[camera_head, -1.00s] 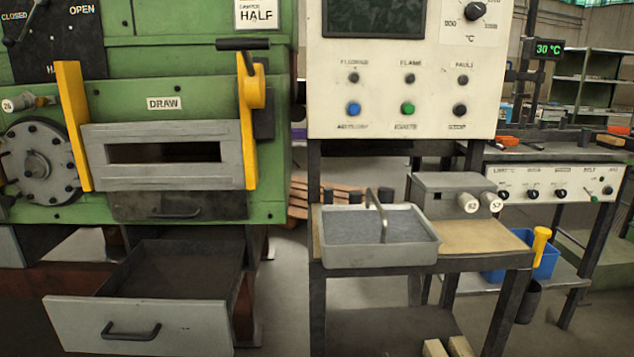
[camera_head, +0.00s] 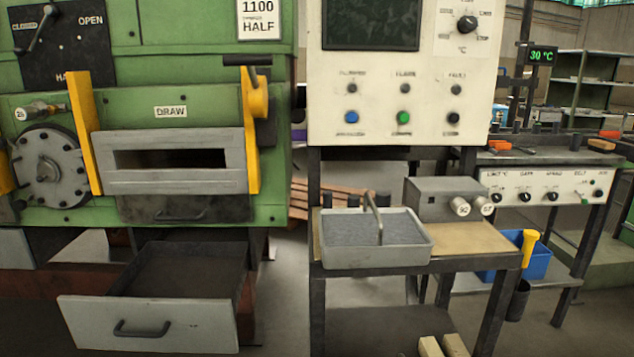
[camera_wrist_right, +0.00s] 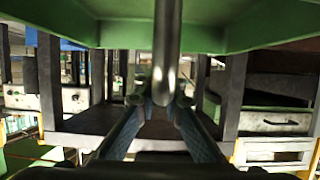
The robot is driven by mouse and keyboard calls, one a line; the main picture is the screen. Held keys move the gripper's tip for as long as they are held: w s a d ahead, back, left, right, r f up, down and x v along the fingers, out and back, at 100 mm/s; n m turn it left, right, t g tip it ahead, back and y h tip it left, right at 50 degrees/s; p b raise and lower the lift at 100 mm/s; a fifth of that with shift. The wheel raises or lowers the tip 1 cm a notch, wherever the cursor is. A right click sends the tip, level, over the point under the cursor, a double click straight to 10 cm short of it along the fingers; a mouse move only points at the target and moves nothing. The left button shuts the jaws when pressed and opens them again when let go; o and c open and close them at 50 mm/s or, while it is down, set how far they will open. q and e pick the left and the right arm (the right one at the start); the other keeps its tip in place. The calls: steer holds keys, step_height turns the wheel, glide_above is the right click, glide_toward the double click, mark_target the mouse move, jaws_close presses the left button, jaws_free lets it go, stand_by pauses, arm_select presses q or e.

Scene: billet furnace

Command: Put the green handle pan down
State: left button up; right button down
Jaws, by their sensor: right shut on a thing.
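In the right wrist view, which looks upside down, my right gripper (camera_wrist_right: 163,105) is shut on an upright grey metal handle (camera_wrist_right: 167,45). A green pan body (camera_wrist_right: 255,22) spans the top edge of that view, beyond the fingertips, and is only partly visible. The held pan and both grippers are outside the head view. A grey pan (camera_head: 375,255) with a metal arched handle (camera_head: 373,212) stands on the beige-topped stand (camera_head: 465,238) in the head view.
A grey box with two cylinders (camera_head: 445,198) stands behind the grey pan, on the right. Bare beige top lies right of the pan. An open drawer (camera_head: 150,323) juts from below the green furnace (camera_head: 200,70). A blue bin (camera_head: 535,265) sits further right.

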steer(key=s+r+n+g+y+p, duration=0.1)
steer(key=s+r+n+y+p, duration=0.3)
steer(key=r, duration=0.6)
steer(key=s+r+n+y+p, duration=0.1)
steer(key=s+r+y+p, duration=0.15)
steer(key=r+p, duration=0.6)
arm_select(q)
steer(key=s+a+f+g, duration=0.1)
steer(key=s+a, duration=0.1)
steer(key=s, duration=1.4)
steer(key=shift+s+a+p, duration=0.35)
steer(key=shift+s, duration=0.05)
arm_select(e)
steer(key=s+a+r+n+g+y, duration=0.1)
steer(key=s+r+n+g+y, duration=0.4)
steer(key=s+r, duration=0.6)
steer(key=shift+a+r+n, duration=0.15)
steer(key=shift+r+n, duration=0.35)
steer(key=shift+r, duration=0.45)
